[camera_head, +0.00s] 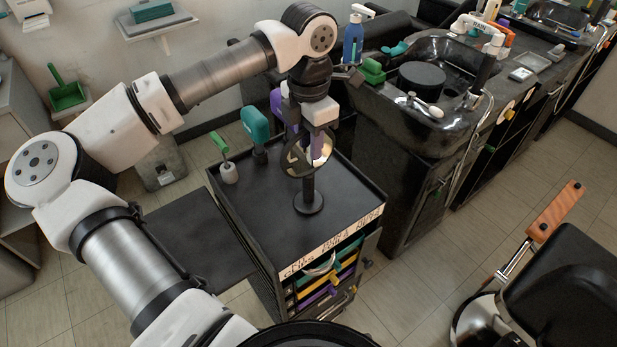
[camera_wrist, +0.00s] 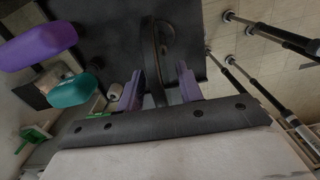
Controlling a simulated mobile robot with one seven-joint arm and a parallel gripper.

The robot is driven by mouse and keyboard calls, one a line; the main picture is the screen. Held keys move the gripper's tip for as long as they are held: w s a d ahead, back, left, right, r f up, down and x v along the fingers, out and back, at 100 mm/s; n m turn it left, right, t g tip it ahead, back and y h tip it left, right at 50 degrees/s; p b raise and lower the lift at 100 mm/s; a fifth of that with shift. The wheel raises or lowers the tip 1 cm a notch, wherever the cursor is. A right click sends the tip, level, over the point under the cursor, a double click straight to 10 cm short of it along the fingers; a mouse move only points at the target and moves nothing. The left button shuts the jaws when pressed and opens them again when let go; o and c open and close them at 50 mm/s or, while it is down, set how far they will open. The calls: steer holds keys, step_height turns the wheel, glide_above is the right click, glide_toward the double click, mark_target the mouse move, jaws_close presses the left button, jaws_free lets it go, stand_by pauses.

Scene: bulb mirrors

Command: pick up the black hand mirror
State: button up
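The black hand mirror (camera_head: 307,180) stands upright on the black cart top, with a round framed head, a short stem and a round base. In the wrist view the mirror (camera_wrist: 152,65) shows nearly edge-on, between the fingers. My gripper (camera_head: 318,148) is at the mirror's round head, and its fingers partly cover the head in the head view. In the wrist view my gripper (camera_wrist: 160,88) is open, with one purple-grey finger on each side of the mirror. The left finger is close to the frame, and a gap shows at the right finger. Contact on the left cannot be told.
On the cart top (camera_head: 265,215) stand a teal hair tool (camera_head: 255,127), a purple one (camera_head: 277,103) and a green-handled brush (camera_head: 226,170), left of and behind the mirror. A black sink counter (camera_head: 430,130) is to the right. The cart's front right top is clear.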

steer(key=shift+c, duration=0.5)
jaws_close()
stand_by(0.8)
